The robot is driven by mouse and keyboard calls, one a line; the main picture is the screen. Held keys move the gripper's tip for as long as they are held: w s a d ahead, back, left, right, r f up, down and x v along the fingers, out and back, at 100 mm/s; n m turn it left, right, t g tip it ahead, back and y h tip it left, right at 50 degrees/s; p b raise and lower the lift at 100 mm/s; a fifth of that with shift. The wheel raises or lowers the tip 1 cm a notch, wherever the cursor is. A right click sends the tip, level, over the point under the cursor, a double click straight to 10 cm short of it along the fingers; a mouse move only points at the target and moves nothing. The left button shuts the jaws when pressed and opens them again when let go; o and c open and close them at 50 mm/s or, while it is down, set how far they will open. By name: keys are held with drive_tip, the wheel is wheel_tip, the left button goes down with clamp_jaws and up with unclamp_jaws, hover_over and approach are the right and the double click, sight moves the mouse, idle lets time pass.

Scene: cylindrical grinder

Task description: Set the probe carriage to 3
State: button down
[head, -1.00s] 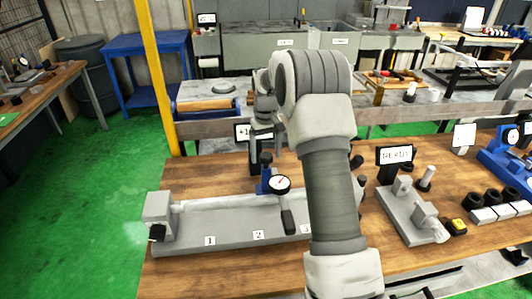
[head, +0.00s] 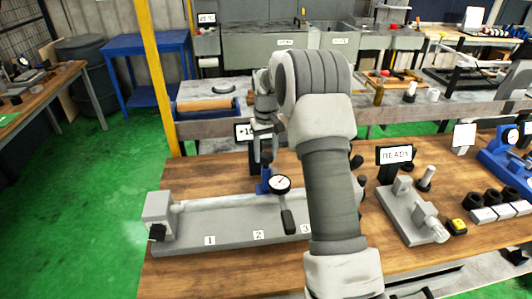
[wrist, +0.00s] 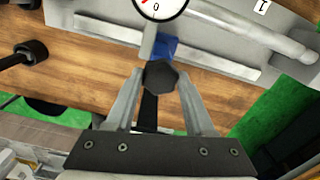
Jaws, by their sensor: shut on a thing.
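The probe carriage (head: 264,187) is blue, with a round white dial (head: 280,184) and a black lever (head: 288,221) in front. It stands on the long grey rail bed (head: 190,232), just right of the label 2 (head: 258,235). The label 3 (head: 305,229) is partly hidden behind my arm. My gripper (head: 265,152) is lowered onto the top of the carriage. In the wrist view my gripper (wrist: 159,72) is shut on the carriage's dark hexagonal knob (wrist: 161,78), with a finger on either side.
A small display (head: 244,133) stands behind the carriage, partly covered. Bare wooden bench (head: 215,180) lies behind the rail's left part.

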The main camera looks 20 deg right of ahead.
drive_tip(key=s+d, duration=0.2)
drive_tip(key=d, duration=0.8)
drive_tip(key=shift+d+p, duration=0.2)
drive_tip(key=shift+p, duration=0.25)
drive_tip(key=shift+c, duration=1.3)
unclamp_jaws()
drive_tip(key=shift+a, duration=0.1)
drive_tip(key=shift+r, duration=0.1)
wheel_tip(320, 180, up, 17)
drive_tip(key=shift+r, duration=0.15)
